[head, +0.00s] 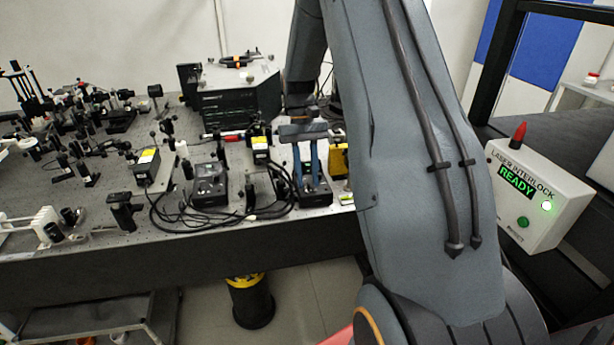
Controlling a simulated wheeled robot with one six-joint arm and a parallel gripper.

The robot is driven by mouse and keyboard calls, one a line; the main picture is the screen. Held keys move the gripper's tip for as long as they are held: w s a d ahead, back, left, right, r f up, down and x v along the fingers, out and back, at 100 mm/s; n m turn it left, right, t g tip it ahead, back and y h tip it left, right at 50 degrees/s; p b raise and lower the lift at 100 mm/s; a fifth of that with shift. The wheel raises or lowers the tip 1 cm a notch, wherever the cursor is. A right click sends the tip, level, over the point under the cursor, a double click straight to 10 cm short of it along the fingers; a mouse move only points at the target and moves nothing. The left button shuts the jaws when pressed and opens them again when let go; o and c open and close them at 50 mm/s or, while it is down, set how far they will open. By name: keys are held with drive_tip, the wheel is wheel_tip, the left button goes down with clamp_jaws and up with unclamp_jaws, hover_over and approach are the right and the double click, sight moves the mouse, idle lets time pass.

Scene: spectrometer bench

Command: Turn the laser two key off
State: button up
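My gripper (310,182) points down over a small black control box (316,199) near the bench's front edge. Its two blue fingers stand apart, with a gap between them, and their tips are at the top of this box. A key there is too small or too hidden to make out. A second black control box (209,188) with a key-like knob sits to the left. No readable label shows which box belongs to laser two.
The optical bench (90,255) carries many mounts, cables (175,218) and a large dark instrument (240,92) behind my gripper. A white laser interlock box (540,195) at right reads READY, with a green light lit. My arm hides the bench's right part.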

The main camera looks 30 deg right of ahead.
drive_tip(key=b+v, duration=0.2)
drive_tip(key=v, duration=0.5)
drive_tip(key=shift+r+b, duration=0.35)
drive_tip(key=shift+b, duration=0.05)
drive_tip(key=shift+w, duration=0.1)
idle(0.3)
